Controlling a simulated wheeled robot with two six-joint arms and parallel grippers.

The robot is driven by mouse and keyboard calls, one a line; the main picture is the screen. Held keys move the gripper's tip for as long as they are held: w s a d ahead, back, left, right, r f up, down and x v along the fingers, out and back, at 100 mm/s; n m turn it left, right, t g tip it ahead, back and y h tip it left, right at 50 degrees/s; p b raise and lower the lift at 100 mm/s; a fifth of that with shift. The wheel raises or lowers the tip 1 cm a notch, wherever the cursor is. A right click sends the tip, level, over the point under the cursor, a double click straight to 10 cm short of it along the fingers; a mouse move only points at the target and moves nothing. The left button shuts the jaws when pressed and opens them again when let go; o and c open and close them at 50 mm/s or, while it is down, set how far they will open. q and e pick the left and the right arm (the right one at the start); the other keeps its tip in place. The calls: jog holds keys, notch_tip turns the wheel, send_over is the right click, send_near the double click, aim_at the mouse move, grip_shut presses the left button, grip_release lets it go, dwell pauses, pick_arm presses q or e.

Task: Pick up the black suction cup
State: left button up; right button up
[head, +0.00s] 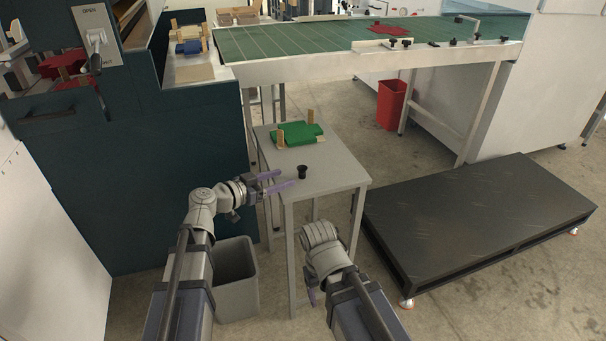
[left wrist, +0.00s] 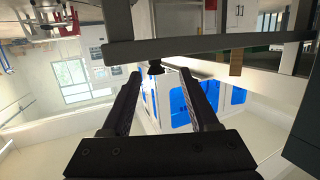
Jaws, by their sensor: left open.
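The black suction cup (head: 302,172) stands on the small grey table (head: 335,172), near its front left part. My left gripper (head: 288,180) is open and empty, with its purple fingers reaching over the table's left edge toward the cup. In the left wrist view the picture is upside down. There the suction cup (left wrist: 156,68) shows small between and beyond the two open fingertips (left wrist: 160,74), apart from them. My right gripper (head: 311,296) points down in front of the table and is mostly hidden by its own arm.
A green box blank with wooden blocks (head: 298,134) lies at the back of the small table. A grey bin (head: 236,280) stands on the floor at the left. A low black platform (head: 470,215) is to the right. A green conveyor (head: 330,40) runs behind.

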aim_at(299, 174)
pick_arm(q)
jog(key=shift+s+d+b+x, duration=0.1)
jog(key=shift+b+x, duration=0.1)
jog(key=shift+x, duration=0.9)
jog(key=shift+s+d+b+x, duration=0.1)
jog(key=shift+s+b+x, duration=0.05)
jog(key=shift+x, duration=0.9)
jog(key=shift+s+d+b+x, duration=0.1)
jog(key=shift+b+x, duration=0.1)
jog(key=shift+x, duration=0.9)
jog(key=shift+c, duration=0.2)
grip_shut()
